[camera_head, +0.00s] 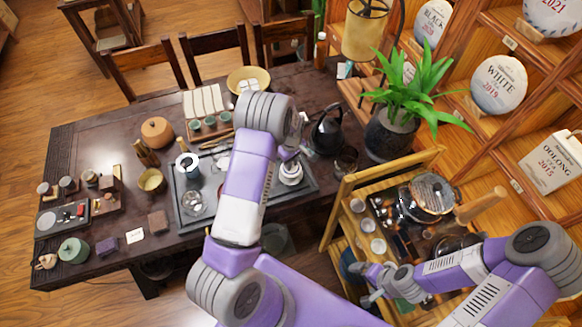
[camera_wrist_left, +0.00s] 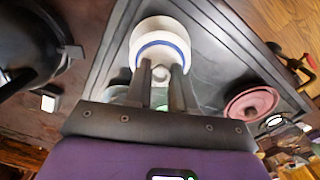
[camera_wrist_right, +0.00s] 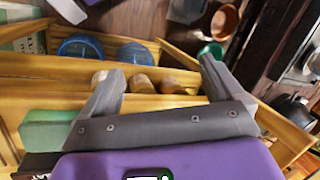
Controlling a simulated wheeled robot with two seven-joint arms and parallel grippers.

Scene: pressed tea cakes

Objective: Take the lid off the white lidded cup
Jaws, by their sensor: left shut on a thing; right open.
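The white lidded cup (camera_head: 291,174) stands at the right end of the dark tea tray. In the left wrist view the white cup (camera_wrist_left: 160,30) shows a blue ring, seen from close by. My left gripper (camera_wrist_left: 161,76) is shut on the lid's small round knob, between its two fingertips. In the head view my left gripper (camera_head: 290,156) is just above the cup, partly hidden by my own arm. Whether the lid touches the cup rim is not clear. My right gripper (camera_wrist_right: 155,75) is open and empty above the wooden side stand, low at right in the head view (camera_head: 368,284).
A black kettle (camera_head: 327,130) stands just right of the tray (camera_head: 214,221). A potted plant (camera_head: 392,134) and the wooden stand (camera_head: 336,207) are at right. Free tabletop shows at left.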

